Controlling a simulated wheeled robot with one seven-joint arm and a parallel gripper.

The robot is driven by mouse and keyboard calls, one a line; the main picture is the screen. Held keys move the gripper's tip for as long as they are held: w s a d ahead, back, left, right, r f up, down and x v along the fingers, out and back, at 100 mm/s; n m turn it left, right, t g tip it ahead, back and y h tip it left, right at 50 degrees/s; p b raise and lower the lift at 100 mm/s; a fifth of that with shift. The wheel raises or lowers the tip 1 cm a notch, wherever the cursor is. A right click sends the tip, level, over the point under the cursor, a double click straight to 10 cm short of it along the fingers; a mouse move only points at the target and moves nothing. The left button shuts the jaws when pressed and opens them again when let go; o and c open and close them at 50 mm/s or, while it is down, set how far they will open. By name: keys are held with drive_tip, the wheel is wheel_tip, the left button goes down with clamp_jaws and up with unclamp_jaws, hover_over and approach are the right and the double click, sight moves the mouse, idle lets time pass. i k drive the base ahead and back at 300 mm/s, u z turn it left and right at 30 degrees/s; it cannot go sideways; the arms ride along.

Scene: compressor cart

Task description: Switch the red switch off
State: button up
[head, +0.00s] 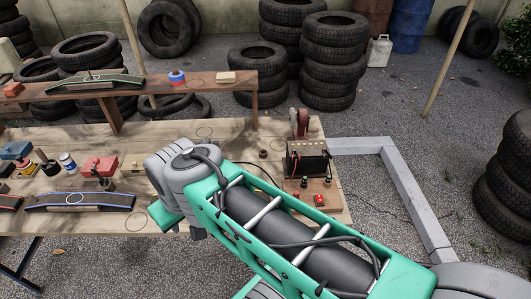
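A small red switch (319,200) sits near the front right corner of a wooden board (334,191) on the workbench. It is too small to tell which way it is set. Behind it on the board stands a black box-shaped unit (307,163) with a cable running left. My green and grey arm crosses in front of the bench, with its wrist end left of the switch and clearly apart from it. The fingers of my gripper (165,215) are mostly hidden behind the wrist, so their opening cannot be seen.
The wooden bench (225,127) carries a red wheel-like part (299,122) behind the unit, and tools, a red box (99,165) and a blue-edged ramp-shaped piece (80,201) at left. A raised shelf (215,87) spans the back. A grey metal frame (415,205) lies right. Tyres stand around.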

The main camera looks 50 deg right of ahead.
sight(319, 197)
drive_tip(key=u, duration=1.9)
drive_tip(key=k, duration=0.55)
drive_tip(key=z, duration=1.4)
drive_tip(key=i, duration=0.5)
drive_tip(key=u, duration=0.05)
